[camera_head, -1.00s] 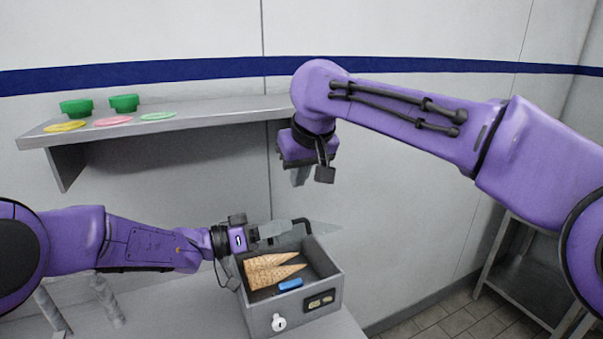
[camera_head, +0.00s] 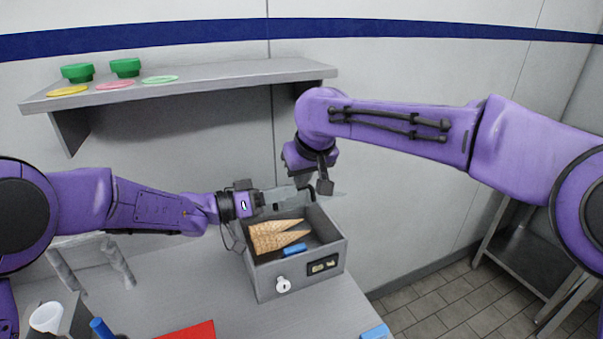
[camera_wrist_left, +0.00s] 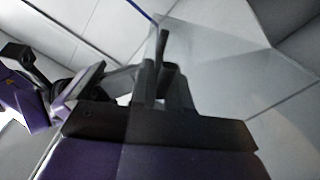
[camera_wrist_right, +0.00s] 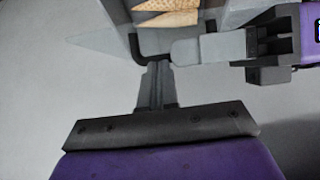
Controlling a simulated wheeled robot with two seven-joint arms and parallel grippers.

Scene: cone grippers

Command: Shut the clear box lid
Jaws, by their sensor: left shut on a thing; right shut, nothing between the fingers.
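The grey box (camera_head: 262,285) stands on the table with its top open. Its clear lid (camera_head: 330,196) is raised at the back; the pane also shows in the left wrist view (camera_wrist_left: 225,75). My left gripper (camera_head: 285,198) reaches over the box's rear and is shut on what appears to be the lid's black handle (camera_wrist_right: 136,47). My right gripper (camera_head: 304,182) is shut and empty above the rear of the box. In the right wrist view its fingertips (camera_wrist_right: 157,68) are close to the handle; whether they touch it I cannot tell.
Cones (camera_head: 275,238) and a blue item (camera_head: 295,249) lie in the box. A wall shelf (camera_head: 225,78) with green tubs is behind my left arm. A red item (camera_head: 190,332), a blue item (camera_head: 375,333) and a white cup (camera_head: 46,317) are near the front.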

